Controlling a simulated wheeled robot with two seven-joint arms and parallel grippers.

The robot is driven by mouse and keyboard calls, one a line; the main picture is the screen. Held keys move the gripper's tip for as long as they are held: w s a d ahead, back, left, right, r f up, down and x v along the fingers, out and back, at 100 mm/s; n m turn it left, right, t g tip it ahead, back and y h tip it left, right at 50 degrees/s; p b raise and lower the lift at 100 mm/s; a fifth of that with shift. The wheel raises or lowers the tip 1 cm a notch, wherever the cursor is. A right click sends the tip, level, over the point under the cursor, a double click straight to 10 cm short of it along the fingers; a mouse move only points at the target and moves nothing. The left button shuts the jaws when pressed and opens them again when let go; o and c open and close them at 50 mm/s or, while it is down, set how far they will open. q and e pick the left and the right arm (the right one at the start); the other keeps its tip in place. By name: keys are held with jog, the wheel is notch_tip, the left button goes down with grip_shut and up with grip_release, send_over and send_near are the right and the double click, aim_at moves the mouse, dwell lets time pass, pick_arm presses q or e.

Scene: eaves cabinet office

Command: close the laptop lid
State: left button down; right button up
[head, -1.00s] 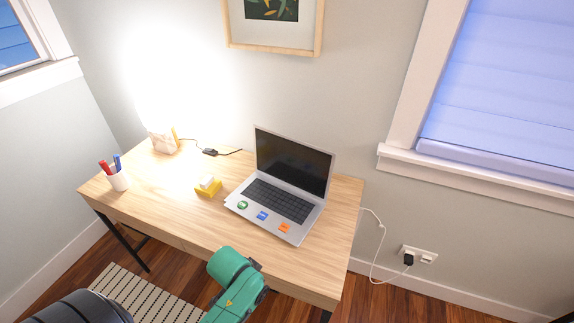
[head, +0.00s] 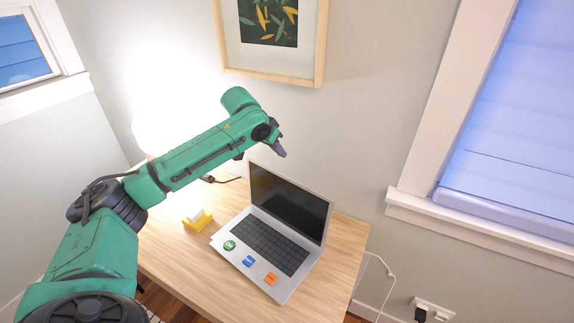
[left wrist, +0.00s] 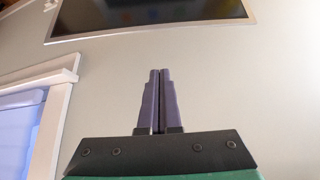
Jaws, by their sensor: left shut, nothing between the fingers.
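The laptop (head: 269,242) is open on the wooden desk, its keyboard toward me and its dark screen (head: 289,202) standing up and leaning back. Three stickers sit along the front of its base. My left arm reaches over the desk from the left. My left gripper (head: 281,150) is shut and empty, above and by the upper left part of the lid, apart from it as far as I can tell. In the left wrist view the shut purple fingers (left wrist: 159,75) point toward the screen's edge (left wrist: 150,29) at the top. My right gripper is not in view.
A yellow holder (head: 197,222) stands on the desk left of the laptop. A bright lamp glows behind my left arm. A framed picture (head: 320,45) hangs on the wall behind. A white cable (head: 388,272) runs to an outlet right of the desk.

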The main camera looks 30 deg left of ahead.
pick_arm(q)
jog(key=a+p+x, duration=0.1)
jog(key=p+x, duration=0.1)
jog(key=x, duration=0.6)
jog(key=s+p, duration=0.1)
jog(key=s, duration=0.1)
jog(key=s+p, duration=0.1)
jog(key=s, duration=0.1)
jog(key=shift+s+d+f, duration=0.1)
jog(key=shift+s+d, duration=0.05)
jog(key=shift+d, duration=0.05)
jog(key=shift+w+d+f, duration=0.1)
jog(key=shift+w+f, duration=0.1)
jog(key=shift+w, duration=0.05)
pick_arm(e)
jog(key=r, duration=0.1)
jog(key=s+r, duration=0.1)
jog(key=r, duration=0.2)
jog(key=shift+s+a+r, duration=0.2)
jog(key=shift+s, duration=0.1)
